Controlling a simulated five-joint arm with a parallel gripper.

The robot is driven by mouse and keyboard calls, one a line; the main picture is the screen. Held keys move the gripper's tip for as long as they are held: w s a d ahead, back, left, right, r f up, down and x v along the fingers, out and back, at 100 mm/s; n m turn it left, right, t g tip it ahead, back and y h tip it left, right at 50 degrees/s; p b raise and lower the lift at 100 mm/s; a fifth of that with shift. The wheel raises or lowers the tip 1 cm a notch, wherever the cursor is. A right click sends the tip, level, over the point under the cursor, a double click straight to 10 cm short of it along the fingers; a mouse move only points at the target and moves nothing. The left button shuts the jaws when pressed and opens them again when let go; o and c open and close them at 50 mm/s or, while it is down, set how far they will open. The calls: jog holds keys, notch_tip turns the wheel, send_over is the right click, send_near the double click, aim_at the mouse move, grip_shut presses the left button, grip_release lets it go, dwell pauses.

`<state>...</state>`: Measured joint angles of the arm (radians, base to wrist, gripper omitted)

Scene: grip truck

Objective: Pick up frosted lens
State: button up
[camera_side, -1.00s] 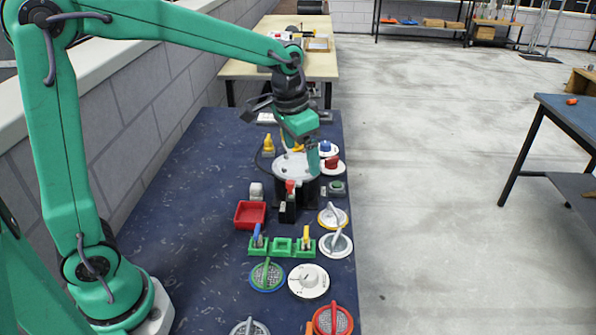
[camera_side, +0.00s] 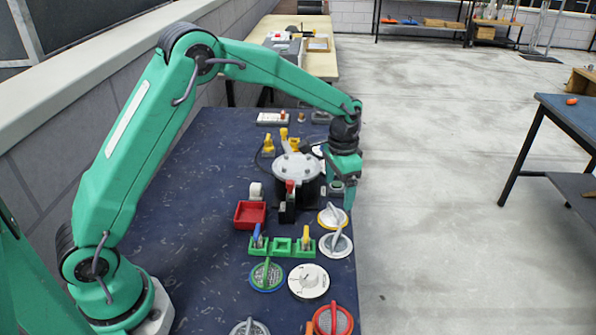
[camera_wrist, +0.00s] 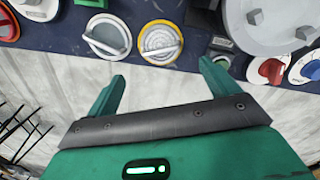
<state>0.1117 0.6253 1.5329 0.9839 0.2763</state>
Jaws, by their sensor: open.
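Several round discs with raised handles lie on the dark blue table; I cannot tell for sure which is the frosted lens. A white-rimmed grey disc (camera_side: 336,245) and a yellow-rimmed one (camera_side: 332,217) lie by the right edge. In the wrist view the white-rimmed disc (camera_wrist: 107,36) and the yellow-rimmed disc (camera_wrist: 160,42) lie side by side beyond the fingers. My gripper (camera_side: 344,196) is above the table's right edge, just beyond the yellow-rimmed disc. In the wrist view my gripper (camera_wrist: 162,74) is open and empty.
A black drum with a grey lid (camera_side: 297,168) stands left of my gripper. A red tray (camera_side: 250,214), green holders (camera_side: 282,247), a white dial (camera_side: 308,281) and a red-rimmed disc (camera_side: 333,319) are nearer the camera. The table's left part is clear.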

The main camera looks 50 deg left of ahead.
aim_at(335, 209)
jog(key=shift+f, duration=1.3)
jog(key=shift+s+a+f, duration=0.1)
jog(key=shift+a+f, duration=0.05)
jog(key=shift+f, duration=2.4)
jog(key=shift+c, duration=0.5)
jog(key=c, duration=0.9)
